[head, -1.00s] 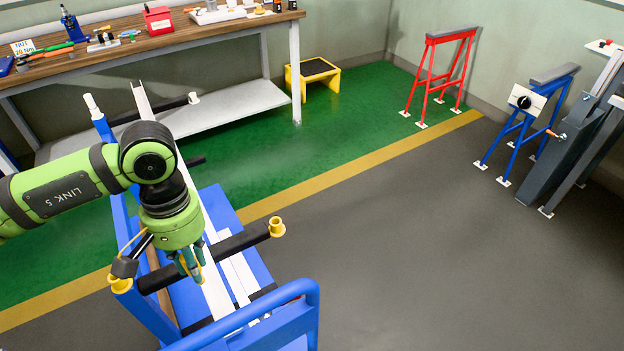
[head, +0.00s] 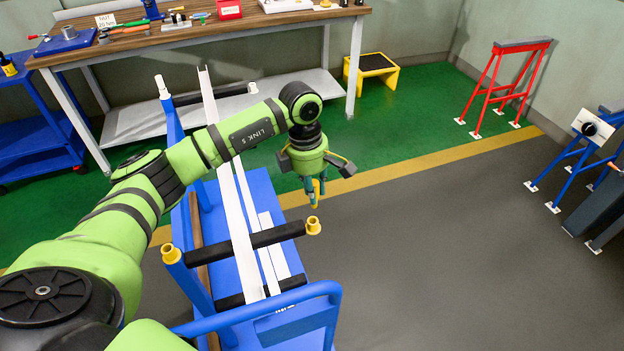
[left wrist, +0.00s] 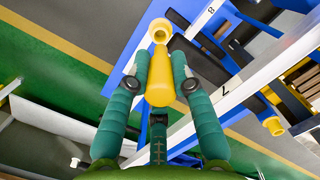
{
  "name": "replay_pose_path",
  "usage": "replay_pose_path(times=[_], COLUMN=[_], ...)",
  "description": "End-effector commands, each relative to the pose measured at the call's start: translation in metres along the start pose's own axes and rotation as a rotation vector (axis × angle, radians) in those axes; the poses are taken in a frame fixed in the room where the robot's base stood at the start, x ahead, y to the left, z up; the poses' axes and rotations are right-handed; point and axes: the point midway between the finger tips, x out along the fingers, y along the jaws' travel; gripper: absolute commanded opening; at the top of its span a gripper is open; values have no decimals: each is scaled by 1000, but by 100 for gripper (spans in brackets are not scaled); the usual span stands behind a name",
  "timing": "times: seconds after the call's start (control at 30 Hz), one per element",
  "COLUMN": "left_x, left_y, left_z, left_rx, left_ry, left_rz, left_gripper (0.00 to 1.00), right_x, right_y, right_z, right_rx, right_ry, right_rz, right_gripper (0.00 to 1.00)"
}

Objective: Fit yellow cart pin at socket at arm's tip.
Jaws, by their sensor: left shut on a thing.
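My left gripper (head: 316,192) is shut on the yellow pin (left wrist: 160,80), which points down between the teal fingers. The pin's lower end also shows in the head view (head: 314,201). The yellow socket at the arm's tip (head: 313,225) is a ring at the right end of the black padded arm (head: 262,240) on the blue cart. The pin hangs just above this socket, apart from it in the head view. In the left wrist view the open socket (left wrist: 160,30) lies just beyond the pin's end. My right gripper is not in view.
Another yellow socket (head: 171,254) tops the cart's near left post. White profiles (head: 236,200) lie along the blue cart. A wooden workbench (head: 190,30) with tools, a yellow step stool (head: 371,70) and a red stand (head: 505,85) stand beyond.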

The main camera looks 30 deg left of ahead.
Motion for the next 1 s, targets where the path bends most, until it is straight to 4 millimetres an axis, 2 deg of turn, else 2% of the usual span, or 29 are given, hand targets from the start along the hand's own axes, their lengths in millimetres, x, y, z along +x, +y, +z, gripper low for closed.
replay_pose_path(times=[0.13,0.67,1.0], left_x=[2,2,35], left_y=[4,4,5], left_z=[-5,-5,-9], left_rx=[-92,-157,-155], left_ry=[-5,15,14], left_rz=[10,22,21], left_gripper=[1,1,1], right_x=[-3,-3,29], right_y=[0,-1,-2], right_z=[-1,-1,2], right_rx=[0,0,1], right_ry=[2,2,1], right_rz=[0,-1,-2], right_gripper=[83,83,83])
